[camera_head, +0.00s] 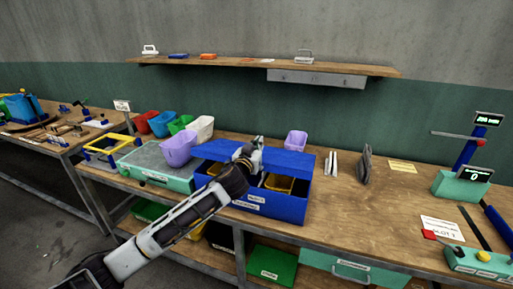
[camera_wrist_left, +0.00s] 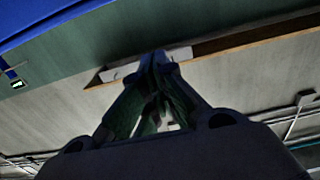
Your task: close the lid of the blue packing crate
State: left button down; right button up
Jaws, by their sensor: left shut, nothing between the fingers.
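The blue packing crate (camera_head: 262,208) stands on the workbench with labels on its front. Its blue lid (camera_head: 290,160) is open, raised along the crate's back side. Yellow bins (camera_head: 279,183) show inside the crate. My left arm reaches over the crate from the front left. My left gripper (camera_head: 259,141) is shut and empty, in front of the lid in the head view; whether it touches the lid is unclear. In the left wrist view its fingertips (camera_wrist_left: 155,58) are together, and a blue surface shows at the top left. My right gripper is out of view.
Purple (camera_head: 179,150), white (camera_head: 200,128), green and red bins stand left of the crate, by a green-grey case (camera_head: 158,168). A purple cup (camera_head: 296,140) is behind the lid. A dark upright item (camera_head: 365,165) stands to the right. A wall shelf (camera_head: 260,66) runs above.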

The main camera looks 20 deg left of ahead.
pick_arm(q)
jog(key=shift+w, duration=0.25)
jog(key=shift+s+f, duration=0.2)
jog(key=shift+f, duration=0.45)
jog(key=shift+s+f, duration=0.25)
jog(key=shift+f, duration=0.4)
jog(key=shift+s+f, duration=0.2)
jog(key=shift+f, duration=0.45)
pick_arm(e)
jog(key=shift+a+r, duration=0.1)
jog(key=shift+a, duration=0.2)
